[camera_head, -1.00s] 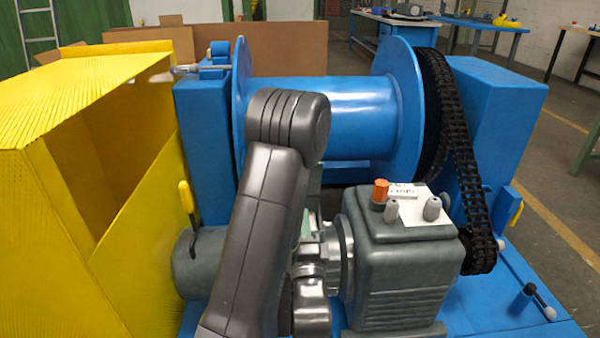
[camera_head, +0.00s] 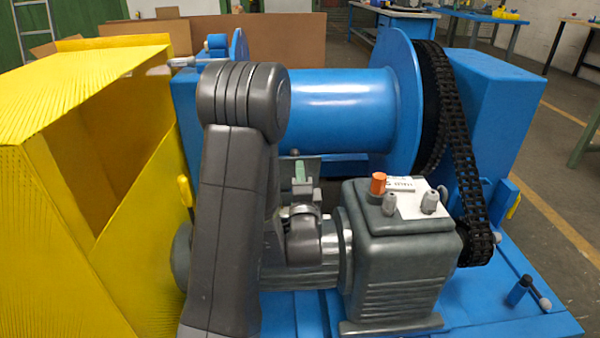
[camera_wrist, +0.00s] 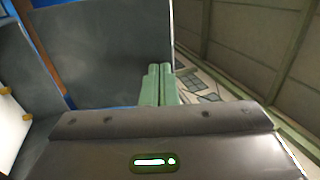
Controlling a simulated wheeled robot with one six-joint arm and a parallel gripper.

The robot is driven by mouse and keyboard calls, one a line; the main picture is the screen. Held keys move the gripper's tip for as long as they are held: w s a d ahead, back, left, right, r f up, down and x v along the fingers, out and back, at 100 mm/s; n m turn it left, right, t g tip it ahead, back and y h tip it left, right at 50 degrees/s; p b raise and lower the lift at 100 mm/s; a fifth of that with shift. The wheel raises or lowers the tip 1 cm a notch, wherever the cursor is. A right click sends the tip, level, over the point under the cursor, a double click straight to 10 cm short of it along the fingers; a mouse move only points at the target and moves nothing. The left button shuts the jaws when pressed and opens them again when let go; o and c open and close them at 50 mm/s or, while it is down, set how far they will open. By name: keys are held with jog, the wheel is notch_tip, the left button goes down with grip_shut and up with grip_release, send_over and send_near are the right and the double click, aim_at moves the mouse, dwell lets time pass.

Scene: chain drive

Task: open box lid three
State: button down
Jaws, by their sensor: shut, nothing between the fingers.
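My gripper (camera_wrist: 160,84) shows in the wrist view as two green fingers pressed together, with nothing between them. In the head view, a small green part beside my dark arm (camera_head: 300,172) looks like the fingers, above the grey motor. A large yellow box (camera_head: 85,85) stands at the left of the head view, with an open hollow in its side. No lid marked three can be made out. In the wrist view, a large grey-blue panel (camera_wrist: 105,50) lies beyond the fingers; I cannot tell if it is a lid or how far away it is.
The blue drum (camera_head: 340,110) and black chain (camera_head: 455,140) stand behind the arm. A grey gearbox (camera_head: 400,245) with an orange cap (camera_head: 378,183) is close on the right. A yellow handle (camera_head: 184,190) is partly hidden by my arm. Open floor (camera_head: 560,190) lies far right.

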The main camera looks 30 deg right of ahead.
aim_at(299, 156)
jog(key=shift+r, duration=0.1)
jog(key=w+r+g+p, duration=0.1)
jog(key=p, duration=0.1)
jog(key=w+d+r+g+y+p, duration=0.1)
jog(key=p, duration=0.2)
jog(key=shift+w+d+g, duration=0.2)
jog(key=shift+w+g, duration=0.1)
jog(key=shift+w, duration=0.05)
jog(key=shift+w+d+r+g+y+p, duration=0.1)
jog(key=shift+w+d+g+y+p, duration=0.4)
jog(key=shift+p, duration=0.5)
jog(key=shift+w+d+f+b, duration=0.1)
jog(key=shift+w+b, duration=0.1)
jog(key=shift+w, duration=0.15)
jog(key=shift+w+d+f+b, duration=0.1)
jog(key=shift+w+b, duration=0.1)
jog(key=shift+w, duration=0.15)
jog(key=shift+w+r, duration=0.1)
